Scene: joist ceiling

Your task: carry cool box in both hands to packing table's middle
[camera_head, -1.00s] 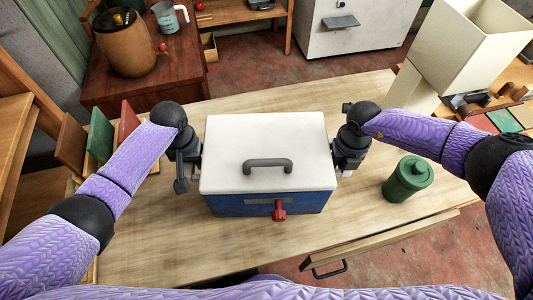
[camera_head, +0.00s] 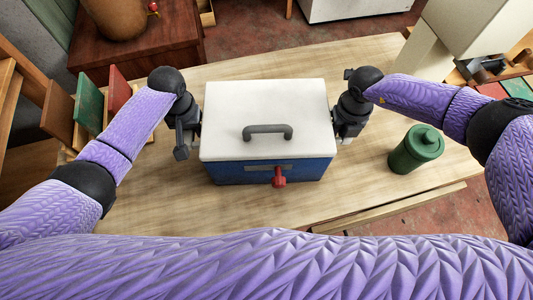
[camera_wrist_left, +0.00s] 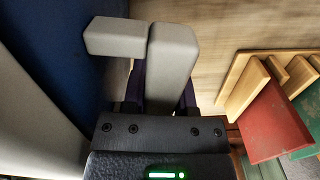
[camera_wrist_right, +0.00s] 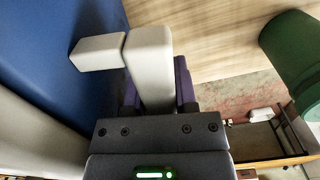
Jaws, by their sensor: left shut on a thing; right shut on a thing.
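The cool box (camera_head: 264,115) has a white lid with a grey top handle, a blue body and a red tap facing me. It is level, over the wooden packing table (camera_head: 150,215); I cannot tell if its base touches the top. My left gripper (camera_head: 190,138) is at its left side, shut on a pale grey side handle (camera_wrist_left: 172,60), also seen in the left wrist view. My right gripper (camera_head: 346,132) is at its right side, shut on the matching handle (camera_wrist_right: 148,62), seen in the right wrist view. The fingertips are partly hidden by the handles.
A green canister (camera_head: 414,150) stands on the table, right of the box. A rack with green and red boards (camera_head: 90,105) is at the left edge. A cream bin (camera_head: 470,35) is at the back right. Bare tabletop lies behind and in front of the box.

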